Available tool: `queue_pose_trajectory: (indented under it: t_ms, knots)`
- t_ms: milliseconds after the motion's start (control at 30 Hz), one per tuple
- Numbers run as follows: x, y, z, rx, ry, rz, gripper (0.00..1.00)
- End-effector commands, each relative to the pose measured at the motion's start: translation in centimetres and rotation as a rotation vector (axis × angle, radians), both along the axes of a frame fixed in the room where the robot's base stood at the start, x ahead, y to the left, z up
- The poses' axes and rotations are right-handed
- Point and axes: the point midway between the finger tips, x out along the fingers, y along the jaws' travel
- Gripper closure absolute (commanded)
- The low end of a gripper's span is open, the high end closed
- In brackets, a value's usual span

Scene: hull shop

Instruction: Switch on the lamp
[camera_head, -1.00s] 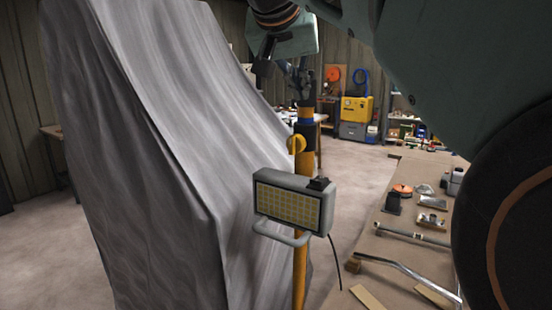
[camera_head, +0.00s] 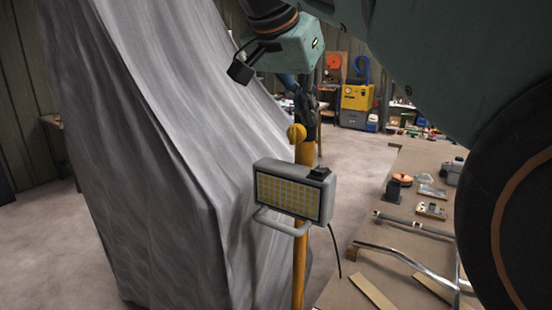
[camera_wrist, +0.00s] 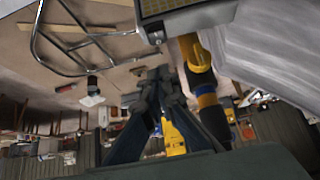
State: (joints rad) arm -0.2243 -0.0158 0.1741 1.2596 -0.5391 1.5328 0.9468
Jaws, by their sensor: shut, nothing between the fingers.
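The lamp (camera_head: 294,190) is a grey box-shaped work light with a yellow gridded face, mounted on an orange-yellow pole (camera_head: 299,262). Its face looks unlit. A black switch block (camera_head: 319,173) sits on the lamp's top right corner. My gripper (camera_head: 307,122) is above the lamp, in front of the upper pole, and apart from the switch. In the wrist view my gripper (camera_wrist: 157,78) is shut and empty, and part of the lamp (camera_wrist: 188,14) shows at the top edge.
A large grey draped cover (camera_head: 165,170) stands close on the left. A workbench (camera_head: 345,285) with metal rails (camera_head: 405,260) and small tools lies on the right. A yellow machine (camera_head: 356,97) stands at the back.

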Motion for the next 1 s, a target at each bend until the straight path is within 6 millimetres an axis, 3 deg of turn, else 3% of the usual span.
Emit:
queue_pose_trajectory:
  t_ms: [400, 533, 733, 1000]
  knots:
    - [4.2, -3.2, -7.2, 0.0, 0.004, -0.002, 1.0]
    - [3.8, -2.9, -8.9, 0.0, 0.003, 0.001, 1.0]
    - [3.7, -2.7, -10.4, 0.0, 0.0, 0.001, 1.0]
    - [3.7, -2.7, -10.7, 0.001, 0.0, 0.001, 1.0]
